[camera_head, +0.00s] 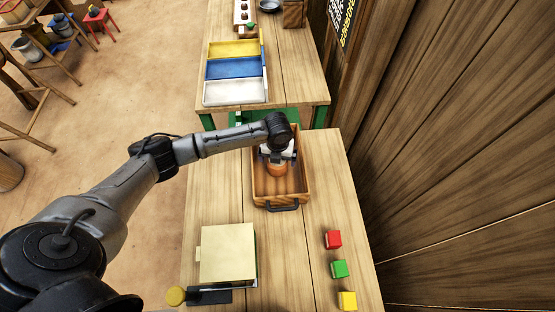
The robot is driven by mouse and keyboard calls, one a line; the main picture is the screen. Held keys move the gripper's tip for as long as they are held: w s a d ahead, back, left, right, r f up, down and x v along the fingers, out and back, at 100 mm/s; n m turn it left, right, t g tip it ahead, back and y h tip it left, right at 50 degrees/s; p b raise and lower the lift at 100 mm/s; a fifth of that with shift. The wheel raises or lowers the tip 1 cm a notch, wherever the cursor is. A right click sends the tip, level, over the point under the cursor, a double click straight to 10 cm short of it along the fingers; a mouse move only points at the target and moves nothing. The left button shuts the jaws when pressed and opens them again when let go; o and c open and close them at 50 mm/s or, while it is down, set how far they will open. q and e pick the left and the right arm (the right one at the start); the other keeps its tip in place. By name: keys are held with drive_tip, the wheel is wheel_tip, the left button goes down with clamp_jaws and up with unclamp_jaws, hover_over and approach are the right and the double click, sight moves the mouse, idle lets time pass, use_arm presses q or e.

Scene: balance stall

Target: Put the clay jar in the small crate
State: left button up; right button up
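The small crate (262,186) is a brown wooden box with a dark handle at its near end, standing on the near table. The clay jar (276,170) is orange-brown and shows inside the crate's outline, directly under my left gripper (277,157). My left arm reaches in from the left and its gripper points down at the jar's top. The wrist hides the fingertips and the jar's upper part, so I cannot tell whether they grip it. I cannot tell whether the jar touches the crate floor. My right gripper is not in view.
A pale square board (228,252) lies at the near left, beside a dark flat piece with a yellow round knob (175,295). A tricolour tray (235,92) is on the far table. A wooden wall bounds the right.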

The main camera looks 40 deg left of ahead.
use_arm(q)
wheel_tip(320, 180, up, 9)
drive_tip(key=shift+f, duration=0.1)
drive_tip(key=shift+r, duration=0.7)
